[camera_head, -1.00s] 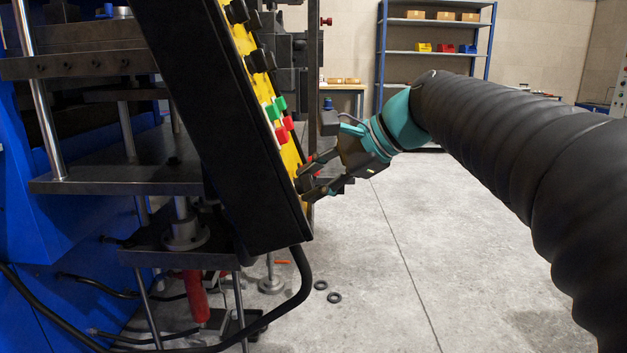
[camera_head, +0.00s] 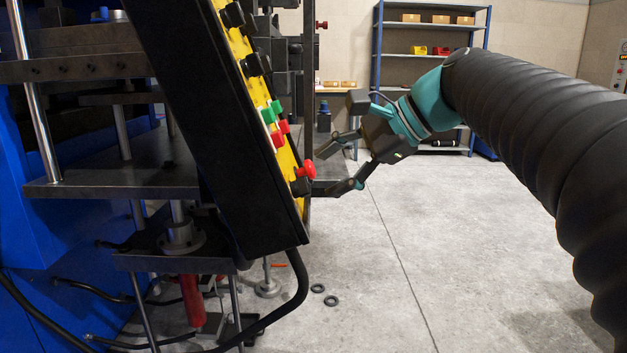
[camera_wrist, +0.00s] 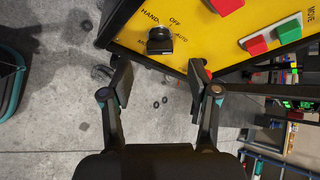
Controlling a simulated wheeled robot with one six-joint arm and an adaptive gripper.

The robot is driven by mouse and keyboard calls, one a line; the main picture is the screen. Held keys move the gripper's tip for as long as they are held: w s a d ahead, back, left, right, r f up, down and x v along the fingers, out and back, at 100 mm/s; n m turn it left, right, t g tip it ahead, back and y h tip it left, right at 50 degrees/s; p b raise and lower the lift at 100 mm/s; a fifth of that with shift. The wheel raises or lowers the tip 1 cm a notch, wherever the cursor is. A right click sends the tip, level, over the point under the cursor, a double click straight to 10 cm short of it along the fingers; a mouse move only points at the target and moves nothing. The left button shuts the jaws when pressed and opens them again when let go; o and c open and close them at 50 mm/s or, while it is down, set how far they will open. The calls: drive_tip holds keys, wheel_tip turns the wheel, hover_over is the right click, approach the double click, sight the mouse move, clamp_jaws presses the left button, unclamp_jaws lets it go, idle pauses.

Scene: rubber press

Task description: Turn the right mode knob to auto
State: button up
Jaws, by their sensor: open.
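The yellow control panel (camera_wrist: 128,30) fills the top of the wrist view. A black knob (camera_wrist: 160,38) sits near its lower corner, with HAND, OFF and AUTO lettered around it. Its pointer direction is hard to tell. My gripper (camera_wrist: 160,78) is open and empty, its two fingers apart below the knob and not around it. In the head view the panel (camera_head: 288,158) is seen almost edge-on, and my gripper (camera_head: 330,170) stands just to its right, close to the low end. A black knob (camera_head: 299,187) shows there, partly hidden.
Red and green buttons (camera_head: 268,115) and other black knobs (camera_head: 256,64) line the panel above. A red knob-like button (camera_head: 306,170) sticks out near my fingers. The panel's black housing (camera_head: 205,130) and the blue press (camera_head: 20,220) are left. The floor to the right is clear.

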drive_tip(key=v, duration=0.6)
drive_tip(key=shift+d+r, duration=0.2)
drive_tip(key=shift+d, duration=0.05)
drive_tip(key=shift+s, duration=0.1)
drive_tip(key=d+f+n+h, duration=0.3)
drive_tip(key=f, duration=0.6)
drive_tip(key=d+f+n+h, duration=0.2)
drive_tip(key=d+f+h, duration=0.15)
drive_tip(key=f, duration=0.45)
drive_tip(key=s+f+n+t+h, duration=0.1)
drive_tip(key=s+f+n+h, duration=0.2)
drive_tip(key=s+f+n, duration=0.4)
drive_tip(key=shift+s+a+f, duration=0.25)
drive_tip(key=shift+s+f, duration=3.5)
drive_tip(key=shift+s, duration=1.15)
